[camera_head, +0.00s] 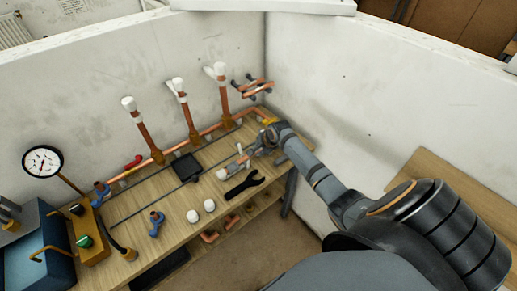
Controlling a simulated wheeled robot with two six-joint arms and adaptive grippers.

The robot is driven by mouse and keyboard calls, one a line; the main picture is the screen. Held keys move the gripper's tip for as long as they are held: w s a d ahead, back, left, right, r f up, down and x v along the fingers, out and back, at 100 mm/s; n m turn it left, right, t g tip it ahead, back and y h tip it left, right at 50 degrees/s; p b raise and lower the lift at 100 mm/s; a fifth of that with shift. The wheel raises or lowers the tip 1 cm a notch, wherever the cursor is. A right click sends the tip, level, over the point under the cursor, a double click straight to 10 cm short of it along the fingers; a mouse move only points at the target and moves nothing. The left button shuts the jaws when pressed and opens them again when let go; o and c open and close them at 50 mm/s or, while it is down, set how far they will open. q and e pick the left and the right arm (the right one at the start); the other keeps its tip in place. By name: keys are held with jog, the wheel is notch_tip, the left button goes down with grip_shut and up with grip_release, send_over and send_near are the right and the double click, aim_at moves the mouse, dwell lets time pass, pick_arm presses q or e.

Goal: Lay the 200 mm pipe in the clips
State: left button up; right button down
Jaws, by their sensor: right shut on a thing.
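My right gripper (252,151) is low over the right part of the bench, reaching in from the right. It is shut on a small copper-coloured piece (234,168) with a pale end. The fingers hide much of this piece, and I cannot tell its length or whether it is the 200 mm pipe. Short copper pipes (257,84) rest in dark clips on the back wall near the corner. My left gripper is not in view.
Three white-capped copper risers (145,136) stand along the back of the bench (150,195). A black wrench (244,185), white caps (209,205), a blue valve (156,223) and a dark block (186,168) lie on it. A gauge (42,161) stands left. A wall closes off the right.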

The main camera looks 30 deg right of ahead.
jog(key=shift+f, duration=0.3)
jog(key=c, duration=1.1)
grip_release()
jog(key=shift+c, duration=0.2)
jog(key=v, duration=1.2)
jog(key=shift+a, duration=0.15)
